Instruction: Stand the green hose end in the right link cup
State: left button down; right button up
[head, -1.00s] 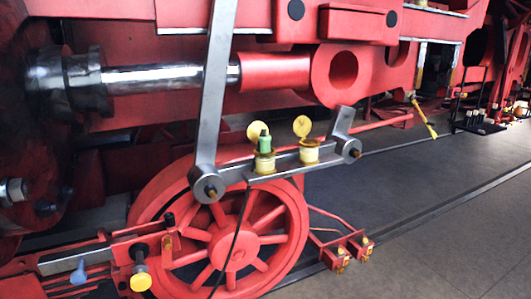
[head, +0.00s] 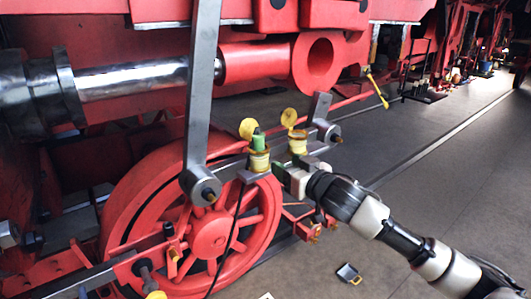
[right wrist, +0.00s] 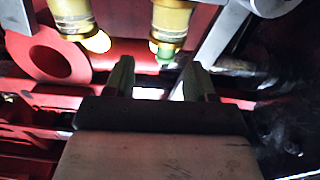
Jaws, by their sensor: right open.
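The green hose end (head: 258,143) stands upright in the left link cup (head: 259,161), a cream cup with a yellow lid tipped open behind it. The right link cup (head: 298,144) stands beside it on the grey link, with its yellow lid (head: 289,118) raised and no green in it. My right gripper (head: 278,169) reaches in from the right, just below and in front of the cups. In the right wrist view its two fingers (right wrist: 158,78) are apart and empty, with the green hose end (right wrist: 165,52) just beyond them. My left gripper is out of view.
A grey rod (head: 200,95) rises at the left of the link. The red wheel (head: 208,232) lies below, with a thin dark hose hanging across it. A small dark object (head: 349,272) lies on the floor. The floor (head: 460,170) to the right is clear.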

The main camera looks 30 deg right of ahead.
aim_at(263, 144)
jog(key=w+p, duration=0.1)
jog(key=w, duration=0.1)
jog(key=w+a+r+p, duration=0.1)
jog(key=w, duration=0.2)
jog(key=w+a+r, duration=0.1)
jog(key=w, duration=0.1)
jog(key=shift+w+a+r+p, duration=0.1)
jog(key=shift+w+p, duration=0.15)
jog(key=shift+p, duration=0.15)
jog(key=shift+w+r, duration=0.1)
jog(key=c, duration=0.5)
jog(key=shift+o, duration=0.2)
jog(key=shift+t, duration=0.3)
jog(key=o, duration=0.5)
jog(key=shift+w, duration=0.1)
